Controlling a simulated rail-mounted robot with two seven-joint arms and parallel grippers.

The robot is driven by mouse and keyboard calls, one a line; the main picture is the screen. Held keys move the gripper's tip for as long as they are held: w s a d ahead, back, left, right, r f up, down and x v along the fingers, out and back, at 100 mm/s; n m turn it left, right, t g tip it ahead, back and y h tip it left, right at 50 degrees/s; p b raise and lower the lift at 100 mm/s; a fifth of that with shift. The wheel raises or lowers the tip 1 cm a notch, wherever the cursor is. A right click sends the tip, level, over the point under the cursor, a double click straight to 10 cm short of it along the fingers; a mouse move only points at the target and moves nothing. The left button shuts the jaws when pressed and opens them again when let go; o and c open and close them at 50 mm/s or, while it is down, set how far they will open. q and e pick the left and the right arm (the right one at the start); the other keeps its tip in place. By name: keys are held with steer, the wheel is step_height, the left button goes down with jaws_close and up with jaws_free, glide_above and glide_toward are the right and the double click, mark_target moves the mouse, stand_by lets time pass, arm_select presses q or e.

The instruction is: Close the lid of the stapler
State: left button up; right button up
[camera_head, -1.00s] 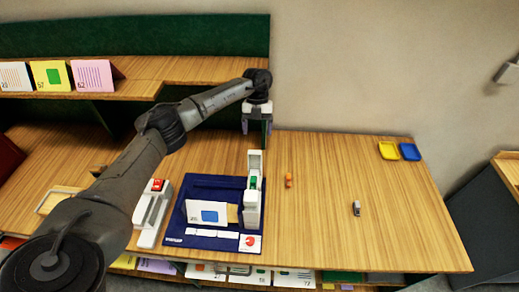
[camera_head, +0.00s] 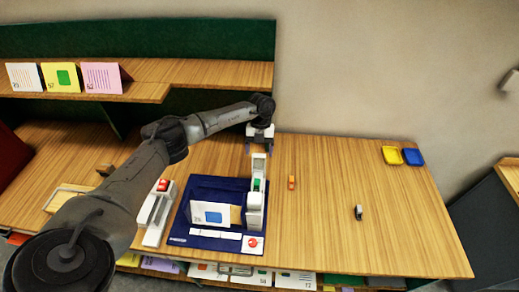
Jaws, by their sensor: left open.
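The stapler (camera_head: 254,215) looks like a white device at the right side of a navy tray (camera_head: 179,230). Its white lid (camera_head: 259,165) stands upright, swung open, with a green part on its front. My left gripper (camera_head: 263,149) points down with its two fingers apart and nothing between them. Its fingertips appear just at or behind the top of the lid; I cannot tell whether they touch it. My right gripper is not in view.
A white device with a red top (camera_head: 157,213) stands left of the tray, partly beside my arm. A white card (camera_head: 210,214) leans in the tray. A small orange item (camera_head: 291,183) and a small grey item (camera_head: 359,212) lie to the right. The right table area is mostly clear.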

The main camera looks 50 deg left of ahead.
mark_target(258, 157)
arm_select(q)
steer(key=c, duration=1.3)
steer(key=shift+o, duration=0.2)
steer(key=p, duration=0.2)
steer(key=s+d+r+t+y+p, duration=0.1)
steer(key=p, duration=0.1)
steer(key=shift+d+r+y, duration=0.1)
steer(key=shift+r+y, duration=0.15)
steer(key=shift+y, duration=0.05)
steer(key=shift+s+d+t+p, duration=0.25)
steer(key=shift+t+p, duration=0.05)
steer(key=shift+t, duration=0.1)
steer(key=shift+s+d+r+t+y+p, duration=0.1)
steer(key=shift+s+d+t+y+p, duration=0.35)
steer(key=shift+y, duration=0.35)
steer(key=shift+s+d+r, duration=0.1)
steer(key=shift+s+d, duration=0.45)
steer(key=shift+d, duration=0.3)
steer(key=o, duration=1.3)
steer(key=shift+c, duration=0.2)
